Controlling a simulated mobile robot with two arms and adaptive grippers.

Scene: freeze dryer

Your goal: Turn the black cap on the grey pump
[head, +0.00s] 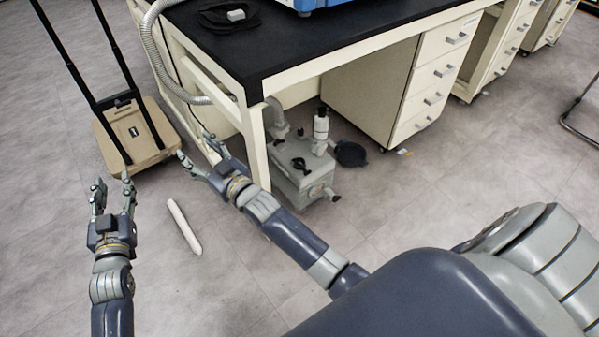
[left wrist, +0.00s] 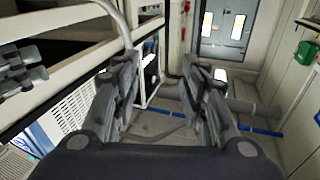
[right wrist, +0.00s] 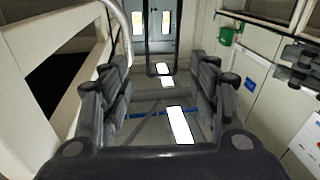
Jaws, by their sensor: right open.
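The grey pump (head: 302,188) stands on the floor under the bench, near its front leg. A black knob-like cap (head: 299,163) sits on its top face. A white upright cylinder with black bands (head: 321,128) rises behind it; the pump shows in neither wrist view. My right gripper (head: 196,147) is open and empty, left of the bench leg and apart from the pump. Its spread fingers show in the right wrist view (right wrist: 160,95). My left gripper (head: 113,187) is open and empty, further left above the floor. Its fingers are also apart in the left wrist view (left wrist: 160,85).
The bench leg (head: 254,148) stands between my right gripper and the pump. The black-topped bench (head: 300,45) overhangs the pump, with drawers (head: 437,75) to the right. A tan cart (head: 150,145) is at left. A white rod (head: 184,226) lies on the floor.

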